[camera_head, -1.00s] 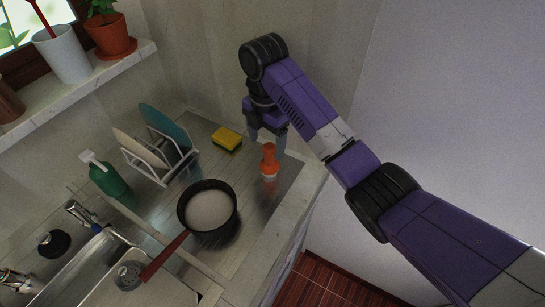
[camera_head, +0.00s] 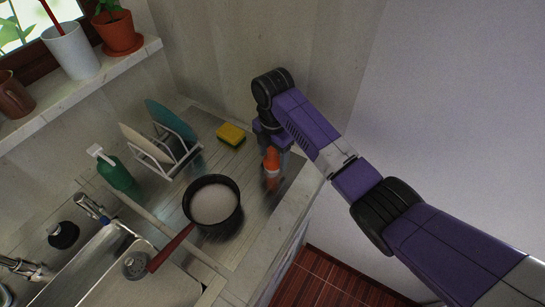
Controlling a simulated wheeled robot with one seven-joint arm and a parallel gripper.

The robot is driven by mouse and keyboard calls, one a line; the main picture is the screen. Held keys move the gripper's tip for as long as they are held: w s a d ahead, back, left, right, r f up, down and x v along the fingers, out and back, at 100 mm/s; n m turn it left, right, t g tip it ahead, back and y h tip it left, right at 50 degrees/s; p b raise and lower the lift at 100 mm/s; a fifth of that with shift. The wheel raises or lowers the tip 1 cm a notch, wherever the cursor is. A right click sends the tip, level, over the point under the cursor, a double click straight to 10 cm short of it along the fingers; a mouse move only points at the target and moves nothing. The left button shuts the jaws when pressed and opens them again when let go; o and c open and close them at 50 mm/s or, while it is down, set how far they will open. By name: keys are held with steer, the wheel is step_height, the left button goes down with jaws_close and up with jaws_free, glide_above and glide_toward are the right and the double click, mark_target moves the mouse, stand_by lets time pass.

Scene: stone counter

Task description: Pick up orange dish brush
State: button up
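The orange dish brush (camera_head: 271,161) stands upright on the metal drainboard, right of the pot, with its pale bristle end down. My gripper (camera_head: 273,157) is pointing down at the brush from the wall side. Its fingers are on either side of the orange handle, and the wrist above hides part of them. I cannot tell whether the fingers touch the handle. The brush appears to rest on the drainboard.
A dark pot (camera_head: 213,203) with a red handle stands close on the left. A yellow-green sponge (camera_head: 231,134) lies behind. A plate rack (camera_head: 165,150), green bottle (camera_head: 117,174) and sink (camera_head: 92,262) are further left. The wall is close behind my gripper.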

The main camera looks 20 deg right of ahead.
steer(key=c, duration=1.1)
steer(key=shift+r, duration=0.2)
step_height(320, 180, up, 20)
steer(key=p, duration=0.4)
steer(key=shift+f, duration=0.15)
steer(key=shift+a, duration=0.15)
